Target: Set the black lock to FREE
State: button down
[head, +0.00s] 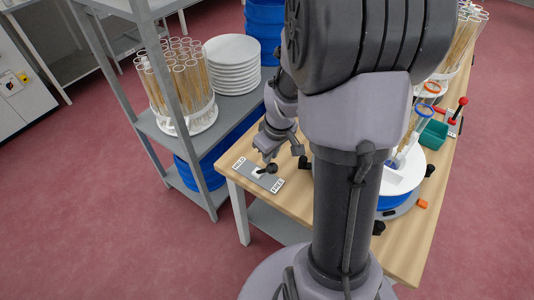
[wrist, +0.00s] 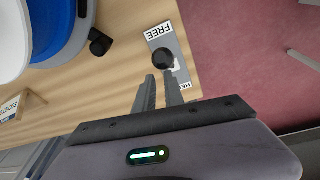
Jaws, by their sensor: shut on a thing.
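The black lock is a round black knob (head: 270,168) on a grey plate (head: 258,174) at the table's near left corner. The plate has a HOLD label (head: 238,163) at its far left end and a FREE label (head: 277,185) at its near right end. In the wrist view the knob (wrist: 163,58) shows closer to the FREE label (wrist: 158,30) than to the partly hidden HOLD label (wrist: 184,88). My gripper (wrist: 162,76) is shut on the knob, its fingertips at the knob's edge. The exact contact is partly hidden. My gripper (head: 269,158) reaches down over the plate in the head view.
A grey shelf (head: 172,125) with a rack of tubes (head: 180,85) and stacked white plates (head: 232,65) stands left of the table (head: 238,188). A white and blue round container (wrist: 45,28) is near the plate. My arm hides the table's middle.

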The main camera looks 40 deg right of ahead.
jog(key=shift+s+a+f+g, duration=0.15)
jog(key=shift+s+f, duration=0.25)
jog(key=shift+s, duration=0.1)
jog(key=shift+s+a+f+g, duration=0.1)
jog(key=shift+s+f+g, duration=0.05)
jog(key=shift+s+f, duration=0.3)
notch_tip(320, 180, up, 5)
jog(key=w+d+p, duration=0.1)
jog(key=w+p, duration=0.2)
jog(key=s+d+r+p, duration=0.2)
jog(key=s+r, duration=0.1)
jog(key=s, duration=0.4)
jog(key=shift+s+r, duration=0.15)
jog(key=shift+s, duration=0.1)
